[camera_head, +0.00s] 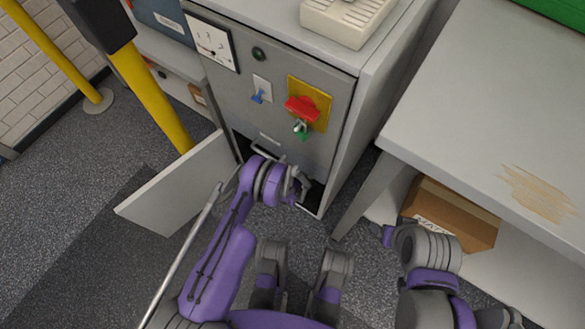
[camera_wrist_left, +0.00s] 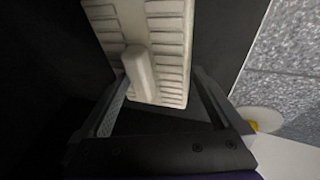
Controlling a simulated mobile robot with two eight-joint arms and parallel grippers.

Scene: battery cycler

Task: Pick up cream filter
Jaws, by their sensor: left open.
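The cream filter (camera_wrist_left: 168,42) fills the upper middle of the left wrist view. It has slatted rows and a raised cream grip bar (camera_wrist_left: 139,72) facing me. My left gripper (camera_wrist_left: 157,78) is open, with one finger on each side of the bar and gaps between. In the head view my left gripper (camera_head: 303,186) is at the dark opening low in the grey cabinet; the filter inside is hidden there. Another cream slotted block (camera_head: 345,20) lies on top of the cabinet. My right arm shows at lower right, but its gripper cannot be made out.
The cabinet front (camera_head: 285,125) carries a dial, a blue switch and a red handle on a yellow plate. An open door panel (camera_head: 180,185) stands left of the opening. A grey table (camera_head: 480,110) with a cardboard box (camera_head: 455,205) beneath it is at right.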

